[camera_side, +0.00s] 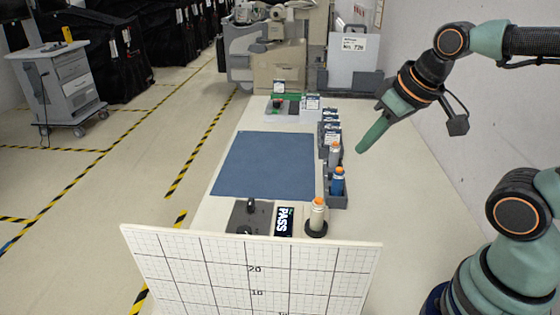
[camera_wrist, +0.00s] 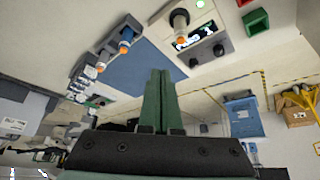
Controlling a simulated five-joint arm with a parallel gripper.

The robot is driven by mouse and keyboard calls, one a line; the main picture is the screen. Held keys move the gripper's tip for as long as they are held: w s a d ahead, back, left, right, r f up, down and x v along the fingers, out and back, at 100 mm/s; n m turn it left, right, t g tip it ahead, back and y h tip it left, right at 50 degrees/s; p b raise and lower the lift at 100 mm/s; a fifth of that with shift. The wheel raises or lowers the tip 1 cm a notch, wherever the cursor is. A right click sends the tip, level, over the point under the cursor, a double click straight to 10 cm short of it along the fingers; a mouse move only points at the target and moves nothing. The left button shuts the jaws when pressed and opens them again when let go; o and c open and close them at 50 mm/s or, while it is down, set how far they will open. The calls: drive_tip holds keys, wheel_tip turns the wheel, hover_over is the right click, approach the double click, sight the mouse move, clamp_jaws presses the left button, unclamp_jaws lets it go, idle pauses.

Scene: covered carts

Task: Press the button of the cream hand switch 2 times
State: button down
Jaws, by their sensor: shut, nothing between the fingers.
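A cream hand switch (camera_side: 318,214) with an orange button on top stands upright in a dark round holder at the near right of the table. It also shows in the wrist view (camera_wrist: 180,20), near the top. A blue hand switch (camera_side: 338,184) and a pale grey-looking one (camera_side: 335,154), both with orange tops, stand in the dark rack behind it. My gripper (camera_side: 362,148) has green fingers, shut and empty. It hangs in the air to the right of the rack, apart from every switch. Its fingers show in the wrist view (camera_wrist: 160,74).
A lit PASS display (camera_side: 284,221) and a dark panel with black knobs (camera_side: 250,216) lie left of the cream switch. A gridded white board (camera_side: 250,268) stands at the near edge. The blue mat (camera_side: 265,165) is bare.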

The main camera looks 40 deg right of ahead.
drive_tip(key=r+n+g, duration=0.2)
drive_tip(key=n+g, duration=0.4)
drive_tip(key=n, duration=0.3)
hover_over(319, 199)
drive_tip(key=shift+f, duration=0.15)
wheel_tip(319, 199, down, 14)
drive_tip(key=shift+r, duration=0.1)
idle(0.5)
